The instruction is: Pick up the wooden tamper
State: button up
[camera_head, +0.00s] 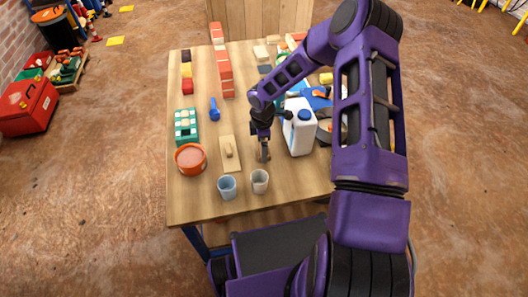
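My gripper (264,152) points down over the middle of the table, just left of a white jug. A small brown, wood-coloured piece (261,157) shows at its fingertips; it may be the wooden tamper, but it is mostly hidden and too small to be sure. I cannot tell whether the fingers are open or closed on it. A pale wooden board with a raised handle (228,148), looking like a float, lies flat on the table to the left of my gripper, apart from it.
The white jug with blue cap (301,128) stands close right of my gripper. Two cups (227,187), (260,181) stand near the front edge of the table (200,212). An orange tub (190,158), green-white crate (186,126) and blue tool (214,108) are left. Bricks (224,72) stand behind.

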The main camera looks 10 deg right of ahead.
jog(key=c, duration=1.4)
notch_tip(320, 180, up, 10)
jog(key=shift+r+p, duration=0.1)
jog(key=shift+p, duration=0.9)
jog(key=shift+c, duration=0.2)
